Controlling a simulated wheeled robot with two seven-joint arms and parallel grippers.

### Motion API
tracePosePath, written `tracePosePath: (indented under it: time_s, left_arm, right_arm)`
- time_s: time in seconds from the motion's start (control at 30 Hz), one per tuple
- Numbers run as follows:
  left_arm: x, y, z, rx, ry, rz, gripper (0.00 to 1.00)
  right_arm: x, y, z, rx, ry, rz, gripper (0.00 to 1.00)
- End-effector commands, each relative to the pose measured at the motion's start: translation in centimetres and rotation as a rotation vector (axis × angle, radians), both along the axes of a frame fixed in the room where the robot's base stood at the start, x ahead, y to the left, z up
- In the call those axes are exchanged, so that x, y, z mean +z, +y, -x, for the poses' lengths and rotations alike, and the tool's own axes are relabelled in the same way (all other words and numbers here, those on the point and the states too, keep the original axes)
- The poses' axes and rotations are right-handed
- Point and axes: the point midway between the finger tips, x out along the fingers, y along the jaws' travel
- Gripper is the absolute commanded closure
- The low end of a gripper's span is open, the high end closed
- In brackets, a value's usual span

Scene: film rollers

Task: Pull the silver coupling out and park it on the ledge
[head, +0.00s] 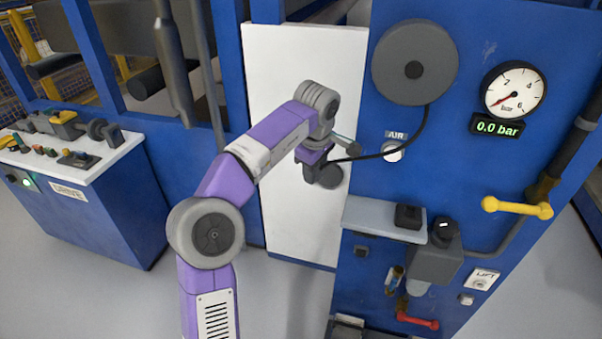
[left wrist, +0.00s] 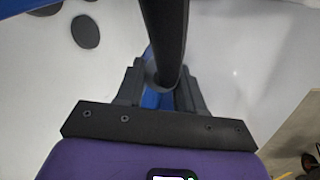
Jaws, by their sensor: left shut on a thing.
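My left gripper (head: 322,163) is shut in front of the white panel, left of the AIR socket (head: 392,151) and apart from it. A short silver-grey cylinder (head: 344,143), apparently the coupling, sticks out to the right at the jaws. In the left wrist view the dark hose (left wrist: 165,35) comes down to a grey ring (left wrist: 160,80) between the jaws (left wrist: 160,92). The grey ledge (head: 372,212) is below and right of the gripper. My right gripper is not in view.
A black block (head: 408,216) stands on the ledge's right part; its left part is bare. The grey reel (head: 414,62) and pressure gauge (head: 514,90), reading 0.0 bar, are above. A yellow lever (head: 515,208) and a red handle (head: 418,321) stick out at right.

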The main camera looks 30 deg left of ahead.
Motion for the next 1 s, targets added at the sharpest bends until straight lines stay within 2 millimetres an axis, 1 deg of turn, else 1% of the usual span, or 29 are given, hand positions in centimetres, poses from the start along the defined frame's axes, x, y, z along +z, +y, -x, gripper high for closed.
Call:
tracePosePath:
  time_s: [0.03,0.1,0.17,0.37,0.47,0.63,0.83,1.0]
  left_arm:
    - [0.8,-1.5,0.9,0.019,0.013,0.032,0.94]
    - [1.1,-3.3,1.5,0.087,0.036,0.086,0.94]
    - [1.1,-4.3,1.4,0.155,0.047,0.121,0.94]
    - [1.2,-7.2,0.3,0.413,0.054,0.223,0.94]
    - [1.3,-8.9,-0.5,0.564,0.044,0.28,0.94]
    - [1.9,-12.4,-1.9,0.83,0.004,0.375,0.94]
    - [3.5,-17.3,-3.3,1.122,-0.069,0.479,0.94]
    - [5.4,-21.3,-4.2,1.324,-0.141,0.549,0.94]
  right_arm:
    - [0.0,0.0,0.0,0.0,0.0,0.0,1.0]
    - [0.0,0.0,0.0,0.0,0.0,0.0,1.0]
    - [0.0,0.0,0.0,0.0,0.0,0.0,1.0]
    - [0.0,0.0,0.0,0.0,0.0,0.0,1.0]
    - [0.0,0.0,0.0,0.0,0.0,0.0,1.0]
    - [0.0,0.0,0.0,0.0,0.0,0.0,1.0]
    - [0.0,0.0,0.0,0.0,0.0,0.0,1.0]
    - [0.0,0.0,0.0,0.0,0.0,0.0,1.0]
